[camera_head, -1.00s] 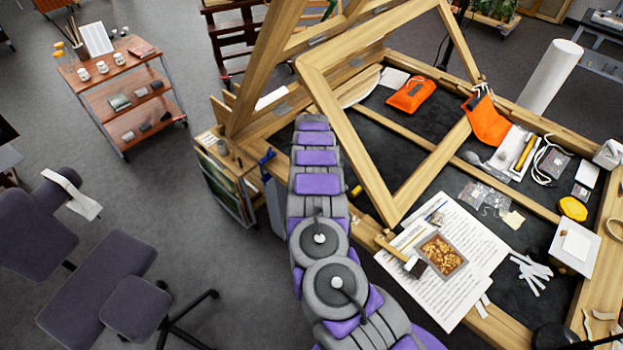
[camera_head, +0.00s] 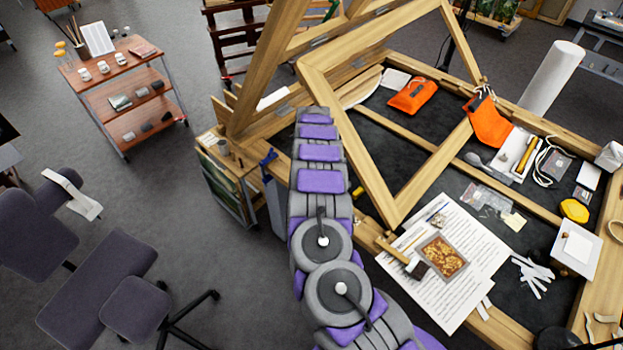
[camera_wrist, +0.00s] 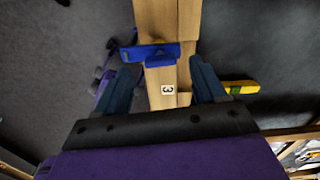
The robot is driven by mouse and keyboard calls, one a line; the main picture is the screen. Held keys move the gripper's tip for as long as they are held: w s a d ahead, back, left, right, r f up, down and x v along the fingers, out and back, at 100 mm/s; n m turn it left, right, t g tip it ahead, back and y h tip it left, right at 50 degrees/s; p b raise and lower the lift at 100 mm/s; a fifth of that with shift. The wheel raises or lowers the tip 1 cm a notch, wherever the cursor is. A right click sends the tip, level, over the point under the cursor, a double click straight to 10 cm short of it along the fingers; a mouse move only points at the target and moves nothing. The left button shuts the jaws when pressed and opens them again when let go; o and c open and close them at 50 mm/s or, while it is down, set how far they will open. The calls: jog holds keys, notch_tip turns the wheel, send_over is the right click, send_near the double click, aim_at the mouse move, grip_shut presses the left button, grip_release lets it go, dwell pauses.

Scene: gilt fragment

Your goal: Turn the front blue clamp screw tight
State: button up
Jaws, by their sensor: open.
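The blue clamp screw (camera_wrist: 150,52) shows in the wrist view as a blue bar lying across a pale wooden beam (camera_wrist: 168,20). A small label marked 3 sits on the wood just below it. My gripper (camera_wrist: 160,72) is open, with one dark finger on each side of the beam and the blue bar near the fingertips. I cannot tell whether either finger touches it. In the head view a blue clamp part (camera_head: 268,158) shows left of my arm, at the edge of the wooden bench. My gripper is hidden there behind my arm.
A yellow-handled object (camera_wrist: 240,87) lies right of the right finger. On the bench are printed sheets (camera_head: 445,300) with a gilt picture, orange pouches (camera_head: 412,96) and a tilted wooden frame (camera_head: 375,195). A trolley (camera_head: 110,80) and a chair stand on the open floor at left.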

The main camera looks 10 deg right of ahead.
notch_tip(320, 180, up, 14)
jog(key=shift+b, duration=0.35)
jog(key=shift+a, duration=0.1)
